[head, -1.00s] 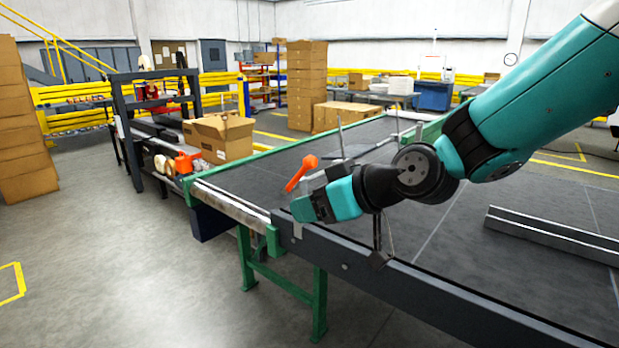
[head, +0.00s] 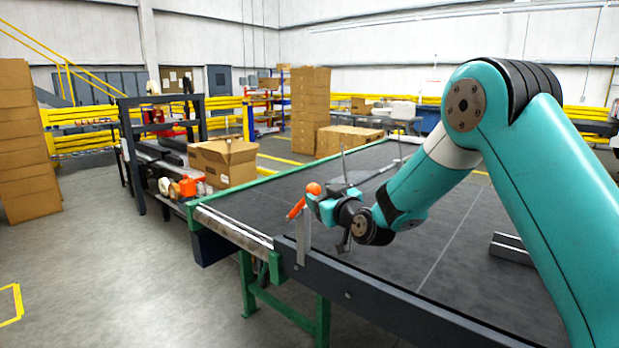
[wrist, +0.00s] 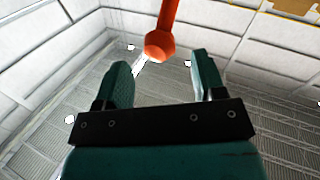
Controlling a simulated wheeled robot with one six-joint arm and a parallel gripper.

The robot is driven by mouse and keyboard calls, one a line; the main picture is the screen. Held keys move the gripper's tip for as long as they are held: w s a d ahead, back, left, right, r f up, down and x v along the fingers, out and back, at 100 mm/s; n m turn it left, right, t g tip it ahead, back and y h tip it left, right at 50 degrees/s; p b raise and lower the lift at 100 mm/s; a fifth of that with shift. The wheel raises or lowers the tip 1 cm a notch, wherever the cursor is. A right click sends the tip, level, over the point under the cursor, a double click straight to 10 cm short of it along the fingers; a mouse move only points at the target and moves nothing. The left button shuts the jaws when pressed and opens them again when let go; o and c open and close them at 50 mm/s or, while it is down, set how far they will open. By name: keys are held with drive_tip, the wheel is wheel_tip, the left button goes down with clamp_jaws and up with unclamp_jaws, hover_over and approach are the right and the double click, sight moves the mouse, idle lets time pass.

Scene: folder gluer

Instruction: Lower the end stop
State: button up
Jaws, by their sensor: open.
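The orange lever (head: 297,208) with a round knob (head: 314,188) stands tilted up on a grey bracket (head: 302,240) at the conveyor's near left corner. I take it as the end stop's handle; the stop itself I cannot make out clearly. My gripper (head: 316,204) is close beside the lever, just below the knob in the head view. In the wrist view the lever (wrist: 168,18) comes down from the top, its knob (wrist: 158,46) in line with the gap between the fingers. My gripper (wrist: 163,76) is open and empty; the knob appears beyond the fingertips. Whether they touch is unclear.
The dark conveyor bed (head: 440,225) has a raised side rail (head: 390,300) along its near edge. Thin upright rods (head: 343,165) stand behind the gripper. An open carton (head: 224,162) is on the left. The floor at lower left is clear.

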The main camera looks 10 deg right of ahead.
sight(311, 187)
drive_tip(key=p+x, duration=0.2)
drive_tip(key=x, duration=0.4)
drive_tip(key=shift+w+a, duration=0.1)
drive_tip(key=shift+w, duration=0.25)
clamp_jaws()
